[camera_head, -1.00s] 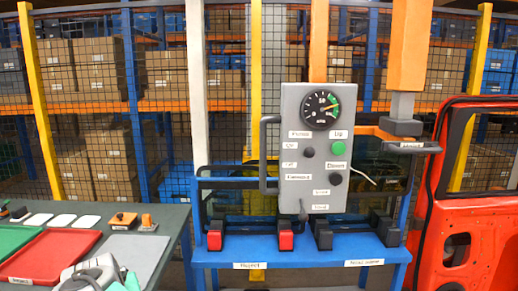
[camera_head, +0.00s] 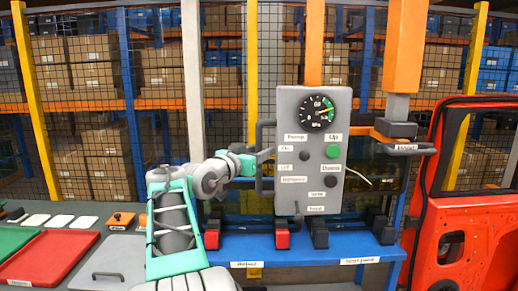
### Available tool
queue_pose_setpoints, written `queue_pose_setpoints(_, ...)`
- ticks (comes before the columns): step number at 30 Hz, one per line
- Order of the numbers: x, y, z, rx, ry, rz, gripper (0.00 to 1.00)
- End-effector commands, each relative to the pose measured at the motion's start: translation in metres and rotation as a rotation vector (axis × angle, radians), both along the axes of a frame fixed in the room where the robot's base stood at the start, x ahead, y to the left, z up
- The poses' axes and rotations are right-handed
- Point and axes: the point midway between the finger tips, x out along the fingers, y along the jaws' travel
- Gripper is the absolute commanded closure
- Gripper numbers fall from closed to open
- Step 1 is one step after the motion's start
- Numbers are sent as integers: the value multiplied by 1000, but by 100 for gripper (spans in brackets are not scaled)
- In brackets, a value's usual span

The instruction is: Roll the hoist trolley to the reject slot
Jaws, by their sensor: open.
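The hoist's grey control box (camera_head: 297,200), with a round gauge, a green button and labels, hangs at the picture's middle in front of an orange column (camera_head: 315,45). A dark bar handle (camera_head: 259,186) stands on its left side. My gripper (camera_head: 262,158) is open at this handle, its fingers pointing right. Whether the handle lies between the fingers I cannot tell. The blue stand (camera_head: 300,252) below carries a small blurred label at its left (camera_head: 247,264), which seems to read Reject, and another at its right (camera_head: 361,261). The trolley's wheels and rail are not visible.
A red door panel (camera_head: 465,225) stands at the right. A dark bench (camera_head: 100,215) at the left holds a red tray (camera_head: 50,257) and a grey lid (camera_head: 112,262). A mesh fence closes the back.

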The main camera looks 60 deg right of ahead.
Motion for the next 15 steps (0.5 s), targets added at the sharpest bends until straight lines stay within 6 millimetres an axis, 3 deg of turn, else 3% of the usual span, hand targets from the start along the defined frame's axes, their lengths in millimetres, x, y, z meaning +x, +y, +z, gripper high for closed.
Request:
queue_pose_setpoints(7,0,-2,-1,1,0,1,59)
queue_pose_setpoints(15,0,-2,-1,1,1,2,80)
